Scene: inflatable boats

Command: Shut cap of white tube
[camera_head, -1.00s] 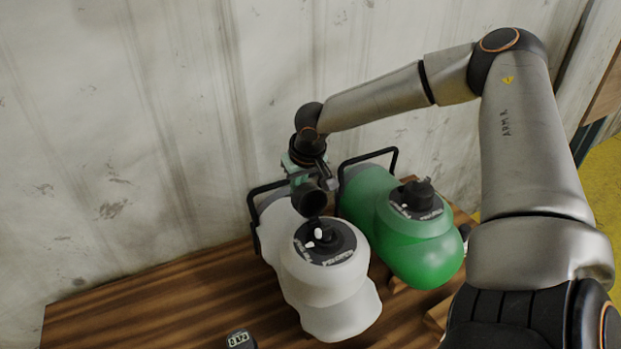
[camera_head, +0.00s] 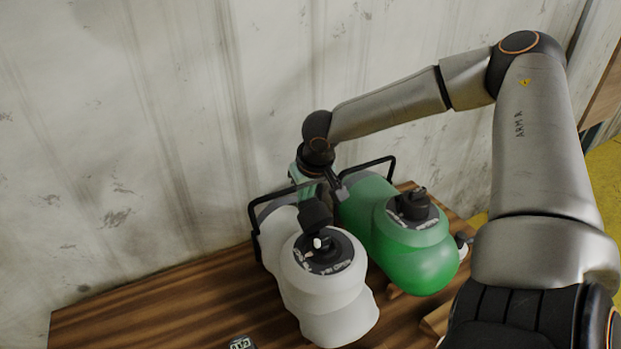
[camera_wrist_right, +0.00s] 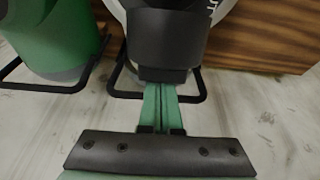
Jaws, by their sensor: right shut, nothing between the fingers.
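The white tube (camera_head: 330,295) lies on the wooden table, with a dark round valve plate on its end. Its black cap (camera_head: 316,213) is tilted up over the valve, and part of the opening with a small white piece shows below it. The cap also shows as a dark block in the right wrist view (camera_wrist_right: 165,38). My right gripper (camera_wrist_right: 161,84) is shut and empty. Its green fingertips are behind the cap and appear to touch it; the contact is partly hidden in the head view. My left gripper is not in view.
A green tube (camera_head: 420,255) with its own black valve cap (camera_head: 414,204) lies close to the right. Black handles (camera_head: 256,225) stand behind both tubes, near the pale wall. A small display device (camera_head: 241,343) is at the front edge. The table (camera_head: 160,320) left of the white tube is clear.

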